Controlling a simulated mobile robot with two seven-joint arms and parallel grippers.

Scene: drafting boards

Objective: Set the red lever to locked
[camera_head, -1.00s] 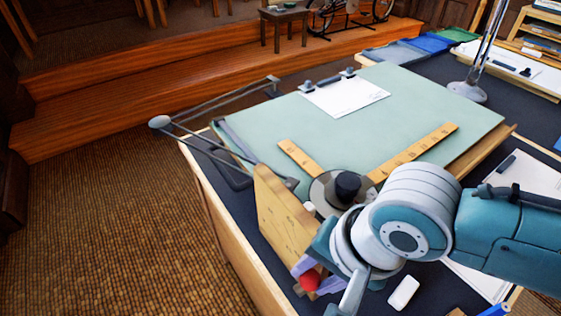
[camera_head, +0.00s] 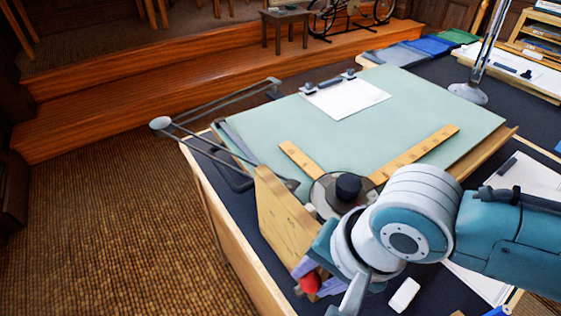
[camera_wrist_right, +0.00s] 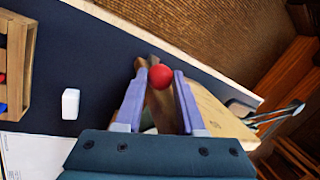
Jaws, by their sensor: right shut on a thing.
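The red lever shows as a round red knob (camera_head: 310,283) at the lower front of a wooden side panel (camera_head: 287,220) beside the drafting board (camera_head: 400,105). My right gripper (camera_head: 318,280) is shut on the lever. In the right wrist view the red knob (camera_wrist_right: 161,76) sits between the tips of my right gripper's purple fingers (camera_wrist_right: 160,90). The lever's shaft is mostly hidden, and I cannot read any lock marking. My left gripper is not in view.
A white eraser (camera_head: 404,294) lies on the dark desk top near my right wrist. The drafting machine with its wooden rulers (camera_head: 420,152) lies on the board. A lamp base (camera_head: 467,92) stands at the back right.

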